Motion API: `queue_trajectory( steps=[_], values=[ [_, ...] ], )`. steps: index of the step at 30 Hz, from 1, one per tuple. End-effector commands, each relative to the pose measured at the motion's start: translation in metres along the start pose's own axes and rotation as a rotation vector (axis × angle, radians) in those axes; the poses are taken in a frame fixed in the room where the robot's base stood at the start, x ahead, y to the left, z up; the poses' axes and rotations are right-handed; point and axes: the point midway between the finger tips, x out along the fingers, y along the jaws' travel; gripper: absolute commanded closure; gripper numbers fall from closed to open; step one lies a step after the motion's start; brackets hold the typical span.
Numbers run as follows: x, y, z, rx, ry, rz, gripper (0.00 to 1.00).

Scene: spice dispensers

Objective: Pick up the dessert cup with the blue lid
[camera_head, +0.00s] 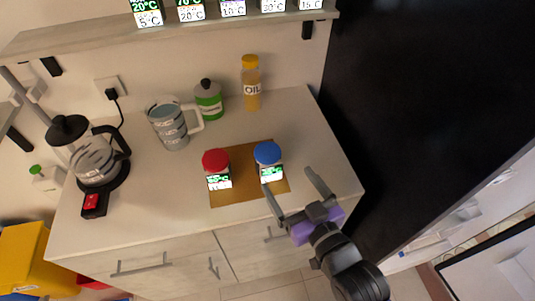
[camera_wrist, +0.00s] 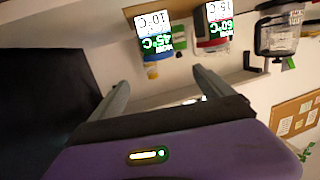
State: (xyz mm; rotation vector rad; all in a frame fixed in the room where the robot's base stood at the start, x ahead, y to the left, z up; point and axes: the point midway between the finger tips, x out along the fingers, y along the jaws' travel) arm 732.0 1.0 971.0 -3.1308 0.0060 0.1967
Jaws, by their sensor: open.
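The dessert cup with the blue lid (camera_head: 268,153) stands upright on a brown mat (camera_head: 237,195) on the counter, with a lit label on its front. In the wrist view, which is upside down, the cup (camera_wrist: 151,57) shows beyond and between my fingers. My gripper (camera_head: 288,179) is open and empty, at the front right of the cup. Its left finger in the head view is close to the cup's front; I cannot tell whether it touches. In the wrist view, both fingers of my gripper (camera_wrist: 160,78) are spread apart.
A red-lidded cup (camera_head: 216,160) stands just left on the mat. Behind are a striped jug (camera_head: 172,125), a green-labelled bottle (camera_head: 208,102) and an oil bottle (camera_head: 251,87). A kettle (camera_head: 94,160) is far left. A dark panel (camera_head: 420,80) rises at the right. A shelf (camera_head: 100,35) hangs above.

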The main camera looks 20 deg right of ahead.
Motion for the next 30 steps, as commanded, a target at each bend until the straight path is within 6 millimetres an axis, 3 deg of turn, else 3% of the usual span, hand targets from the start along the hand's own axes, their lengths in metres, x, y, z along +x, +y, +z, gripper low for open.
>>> queue_trajectory(
  steps=[1,7,14,30],
  values=[
    [0.018,0.0,-0.013,-0.001,-0.009,0.0,0.09],
    [0.069,-0.001,-0.013,-0.004,-0.118,-0.002,0.09],
    [0.085,-0.001,0.01,-0.006,-0.224,-0.003,0.09],
    [0.145,0.001,0.016,-0.005,-0.225,-0.003,0.09]
  ],
)
